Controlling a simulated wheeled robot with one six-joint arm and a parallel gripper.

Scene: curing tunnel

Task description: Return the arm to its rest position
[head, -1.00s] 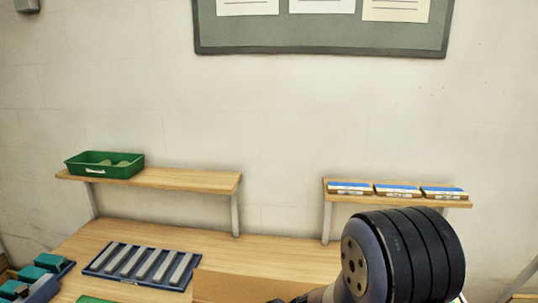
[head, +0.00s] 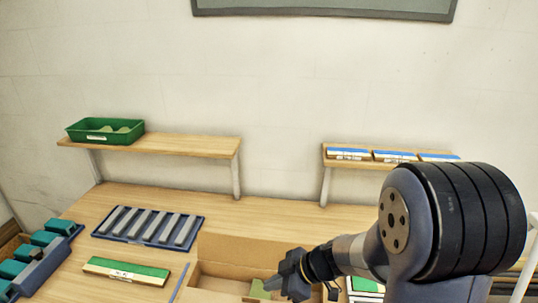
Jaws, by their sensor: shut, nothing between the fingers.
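My arm enters from the lower right in the head view, with its large dark joint in front of the right shelf's end. My gripper (head: 283,286) is at the bottom middle, shut and empty. It is in front of or above an open cardboard box (head: 233,250) on the table. A small green piece (head: 260,290) shows beside the fingers, apparently in the box. The box's near part is cut off by the frame, and my arm hides some of its right side.
A blue tray (head: 118,234) with several grey bars and a green-and-white box (head: 127,270) lie on the wooden table (head: 280,212). Teal blocks sit in a holder (head: 36,272) at left. The left shelf (head: 190,146) bears a green bin (head: 104,131); the right shelf (head: 334,164) bears blue-and-white packs.

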